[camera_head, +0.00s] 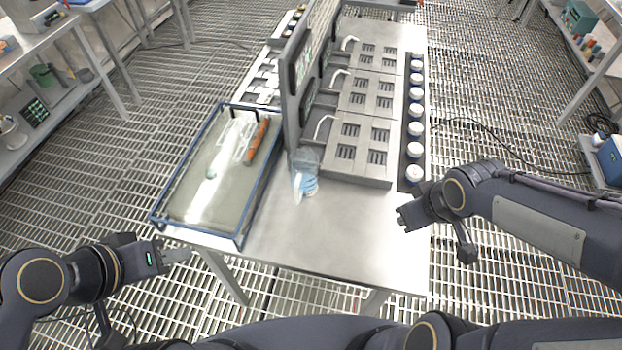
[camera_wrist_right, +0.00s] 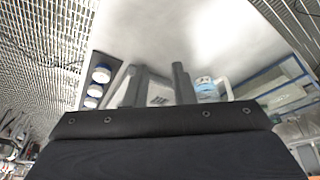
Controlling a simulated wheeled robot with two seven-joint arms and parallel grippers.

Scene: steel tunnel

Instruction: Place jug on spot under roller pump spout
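A clear jug with light blue and white on it (camera_head: 305,184) stands on the steel table, just left of the nearest pump module (camera_head: 348,150). It also shows in the right wrist view (camera_wrist_right: 207,88), beyond the right finger in the picture. Pale curved spouts stick out at the left side of the modules, the nearest one (camera_head: 321,126) close above and behind the jug. The exact spot below it is hard to make out. My right gripper (camera_head: 403,216) is over the table's right edge, apart from the jug; its fingers (camera_wrist_right: 160,85) are apart and empty. My left gripper (camera_head: 180,256) is off the table's front left corner; its opening is unclear.
A blue-rimmed tray (camera_head: 243,239) with tubes lies on the table's left side. A dark upright panel (camera_head: 292,100) stands behind the jug. A rack of several white-capped jars (camera_head: 413,150) lines the right edge. The table's front (camera_head: 340,240) is clear.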

